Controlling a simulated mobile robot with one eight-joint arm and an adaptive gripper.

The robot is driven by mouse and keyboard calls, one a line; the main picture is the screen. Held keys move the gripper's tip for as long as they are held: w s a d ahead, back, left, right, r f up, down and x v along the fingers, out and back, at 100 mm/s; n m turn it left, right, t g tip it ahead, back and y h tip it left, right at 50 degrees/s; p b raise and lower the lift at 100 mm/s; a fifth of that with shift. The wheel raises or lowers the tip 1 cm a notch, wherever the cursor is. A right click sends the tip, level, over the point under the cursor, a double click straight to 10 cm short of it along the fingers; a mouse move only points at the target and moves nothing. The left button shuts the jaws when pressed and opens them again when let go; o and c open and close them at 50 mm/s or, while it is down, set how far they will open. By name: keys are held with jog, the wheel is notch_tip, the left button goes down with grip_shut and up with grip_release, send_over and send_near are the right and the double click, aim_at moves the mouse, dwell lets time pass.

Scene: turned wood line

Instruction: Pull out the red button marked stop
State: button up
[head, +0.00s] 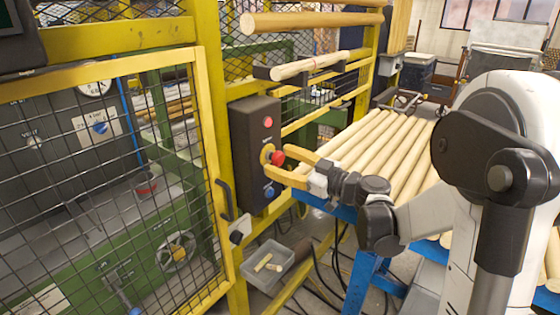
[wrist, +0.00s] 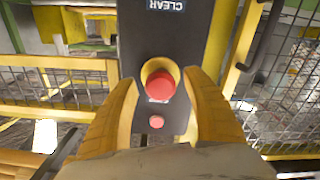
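A dark control box (head: 255,150) is fixed to a yellow post. It carries a large red mushroom button (head: 277,157) on a yellow collar, also central in the wrist view (wrist: 160,85). I cannot read the button's marking. My gripper (head: 281,162) is in front of the box, with its yellow fingers open. In the wrist view the fingers (wrist: 163,79) stand on either side of the mushroom button, with gaps visible between them and the red cap. Whether the tips reach behind the cap cannot be told.
A smaller red button (head: 268,121) and a blue button (head: 269,191) are on the same box. A mesh gate (head: 120,190) with a dark handle stands at left. Wooden rods (head: 375,145) lie at right. A grey bin (head: 267,262) is below.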

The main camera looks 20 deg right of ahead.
jog(key=v, duration=1.2)
jog(key=s+a+f+m+g+h, duration=0.2)
jog(key=s+a+f+g, duration=0.1)
jog(key=a, duration=0.2)
jog(key=s+a+f+m+g+h, duration=0.1)
jog(key=s+a+f+m+g, duration=0.15)
jog(key=a, duration=0.35)
jog(key=s+d+f+m+g+h, duration=0.2)
jog(key=s+m+h, duration=0.3)
jog(key=s, duration=0.8)
jog(key=f+h, duration=0.1)
jog(key=h, duration=0.1)
jog(key=shift+d+m+h, duration=0.3)
jog(key=shift+d+m, duration=0.05)
